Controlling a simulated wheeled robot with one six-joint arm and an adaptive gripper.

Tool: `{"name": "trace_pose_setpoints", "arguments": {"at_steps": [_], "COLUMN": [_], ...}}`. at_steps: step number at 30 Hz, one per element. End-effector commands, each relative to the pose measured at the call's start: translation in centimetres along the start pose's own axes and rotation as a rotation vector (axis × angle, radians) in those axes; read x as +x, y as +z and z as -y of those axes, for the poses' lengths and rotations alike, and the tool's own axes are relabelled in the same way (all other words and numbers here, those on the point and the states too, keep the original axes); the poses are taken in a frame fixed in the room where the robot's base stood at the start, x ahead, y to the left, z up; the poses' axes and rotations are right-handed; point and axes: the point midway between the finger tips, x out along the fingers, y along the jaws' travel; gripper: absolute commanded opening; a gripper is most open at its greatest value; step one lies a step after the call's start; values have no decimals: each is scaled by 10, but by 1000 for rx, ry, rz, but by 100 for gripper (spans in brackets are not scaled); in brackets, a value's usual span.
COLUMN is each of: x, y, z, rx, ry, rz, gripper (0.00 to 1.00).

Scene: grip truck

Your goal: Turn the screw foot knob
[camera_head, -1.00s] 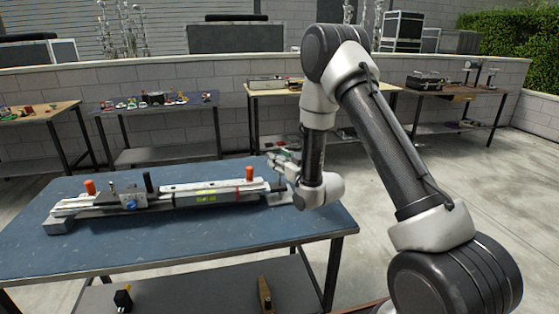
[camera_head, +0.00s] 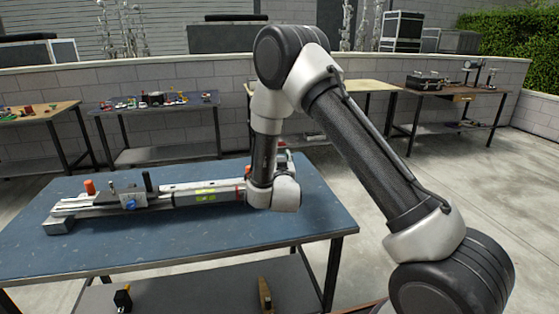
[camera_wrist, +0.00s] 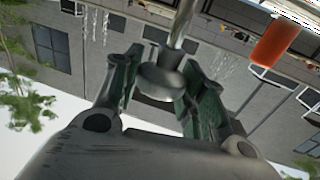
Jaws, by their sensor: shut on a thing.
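The screw foot knob (camera_wrist: 160,82) is a dark, rounded knob at the end of a shiny metal rod, seen in the wrist view. My gripper (camera_wrist: 158,72) has its green-padded fingers on either side of this knob and is shut on it. In the head view the gripper and knob are hidden by my wrist, which is over the right end of the long rail device (camera_head: 210,199). That device lies on the blue table. An orange cylinder (camera_wrist: 274,44) shows at the upper right of the wrist view, apart from my fingers.
The blue table (camera_head: 130,243) has bare room in front of the device. Another orange knob (camera_head: 90,187), a blue knob (camera_head: 131,202) and a black upright handle (camera_head: 148,181) stand along its left half. Further tables with small items line the wall behind.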

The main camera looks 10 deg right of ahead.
Motion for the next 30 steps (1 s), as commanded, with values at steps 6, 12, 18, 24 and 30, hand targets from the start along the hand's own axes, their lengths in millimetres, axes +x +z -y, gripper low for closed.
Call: {"name": "trace_pose_setpoints", "arguments": {"at_steps": [6,12,18,24,30], "x": [0,0,0,0,-22], "y": [0,0,0,0,0], "z": [0,0,0,0,1], "rx": [0,0,0,0,-2], "ry": [6,5,5,5,2], "rz": [-1,-1,-1,-1,1], "gripper": [17,45,61,61,61]}}
